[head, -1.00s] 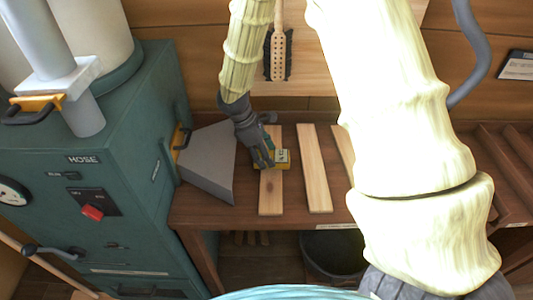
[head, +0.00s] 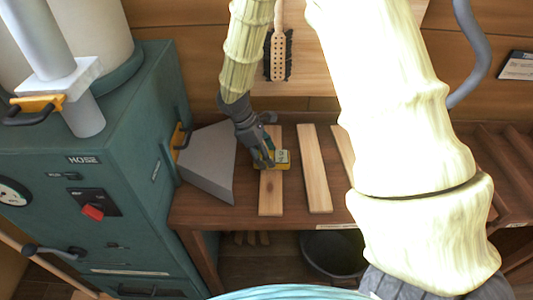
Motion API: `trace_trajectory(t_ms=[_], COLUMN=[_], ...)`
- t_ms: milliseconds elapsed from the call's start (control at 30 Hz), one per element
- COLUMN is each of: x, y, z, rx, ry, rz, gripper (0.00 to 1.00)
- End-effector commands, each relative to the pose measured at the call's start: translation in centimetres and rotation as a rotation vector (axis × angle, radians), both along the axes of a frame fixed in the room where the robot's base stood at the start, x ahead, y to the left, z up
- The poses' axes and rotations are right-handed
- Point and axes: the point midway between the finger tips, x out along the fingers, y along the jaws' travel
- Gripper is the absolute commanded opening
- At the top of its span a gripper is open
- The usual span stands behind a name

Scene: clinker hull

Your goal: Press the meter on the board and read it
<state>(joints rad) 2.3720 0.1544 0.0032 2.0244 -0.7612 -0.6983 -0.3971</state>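The meter (head: 283,156) is a small yellow device with a pale face. It sits on the leftmost pale wooden board (head: 270,195) on the brown bench. My gripper (head: 265,160) is dark grey and comes down from above onto the meter's left side, covering part of it. The fingers look close to or touching the meter; whether they are closed around it is too small to tell. The reading on the meter's face is not legible.
Other boards (head: 314,170) lie to the right on the bench (head: 215,211). A grey wedge-shaped hood (head: 208,160) stands close left of my gripper, beside the green machine (head: 110,180). A brush (head: 279,55) hangs behind. A dark bucket (head: 330,252) is below.

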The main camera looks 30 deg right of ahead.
Motion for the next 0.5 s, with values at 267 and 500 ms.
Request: trace_trajectory(t_ms=[267, 500], x=[0.1, 0.1], y=[0.0, 0.0], z=[2.4, 4.2], rx=[-0.001, -0.001], ry=[-0.002, -0.002], rz=[0.001, 0.001], gripper=[0.27, 0.27])
